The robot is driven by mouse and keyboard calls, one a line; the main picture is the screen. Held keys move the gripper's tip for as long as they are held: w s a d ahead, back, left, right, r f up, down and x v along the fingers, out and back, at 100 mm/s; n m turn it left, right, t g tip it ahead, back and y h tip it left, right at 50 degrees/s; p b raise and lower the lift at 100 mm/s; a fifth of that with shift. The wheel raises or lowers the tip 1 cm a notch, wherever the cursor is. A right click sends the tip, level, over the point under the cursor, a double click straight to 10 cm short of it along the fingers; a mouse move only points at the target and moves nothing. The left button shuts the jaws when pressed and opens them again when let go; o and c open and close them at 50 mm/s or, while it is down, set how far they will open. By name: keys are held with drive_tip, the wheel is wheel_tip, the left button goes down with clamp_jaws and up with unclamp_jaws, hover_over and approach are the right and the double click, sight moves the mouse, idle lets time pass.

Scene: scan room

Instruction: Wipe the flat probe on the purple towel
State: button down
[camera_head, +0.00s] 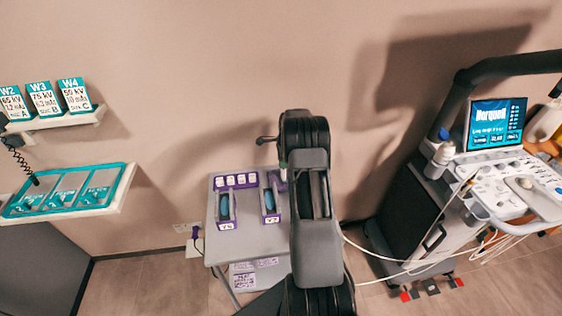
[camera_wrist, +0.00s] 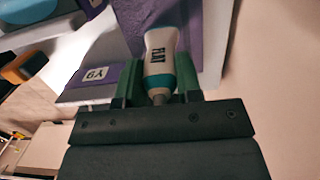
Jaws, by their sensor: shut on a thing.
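My gripper (camera_wrist: 157,84) is shut on the flat probe (camera_wrist: 160,55), a white body with a teal band and the word FLAT, held between green fingers. The probe's cable end points toward the wrist and its far end points away. A purple, cloth-like surface, seemingly the purple towel (camera_wrist: 190,34), lies right behind the probe in the wrist view. I cannot tell whether the two touch. In the head view my arm hides the gripper and the probe; a bit of purple shows beside the arm on the cart.
A grey cart (camera_head: 240,243) carries purple-framed holders with blue items, such as the left holder (camera_head: 225,205). An ultrasound machine (camera_head: 500,180) stands at right, with white cables running toward my arm. A wall shelf (camera_head: 122,195) with a teal tray is at left.

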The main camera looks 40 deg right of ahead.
drive_tip(key=shift+s+d, duration=0.35)
drive_tip(key=shift+d, duration=0.5)
drive_tip(key=shift+s+d, duration=0.35)
drive_tip(key=shift+d, duration=0.45)
drive_tip(key=shift+a, duration=0.1)
drive_tip(key=shift+w+a, duration=0.3)
drive_tip(key=shift+a, duration=0.4)
drive_tip(key=shift+w+a, duration=0.3)
drive_tip(key=shift+a, duration=0.35)
drive_tip(key=shift+w+a, duration=0.3)
drive_tip(key=shift+a, duration=0.4)
drive_tip(key=shift+d, duration=0.15)
drive_tip(key=shift+s+d+b, duration=0.1)
drive_tip(key=shift+s+d, duration=0.2)
drive_tip(key=shift+d, duration=0.35)
drive_tip(key=shift+s+d+b, duration=0.1)
drive_tip(key=shift+s+d, duration=0.2)
drive_tip(key=shift+d, duration=0.4)
drive_tip(key=shift+s+d+b, duration=0.1)
drive_tip(key=shift+s+d, duration=0.2)
drive_tip(key=shift+d, duration=0.35)
drive_tip(key=shift+r, duration=0.2)
wheel_tip(320, 180, up, 8)
drive_tip(key=p, duration=0.4)
drive_tip(key=shift+f+p, duration=0.15)
drive_tip(key=shift+p, duration=0.25)
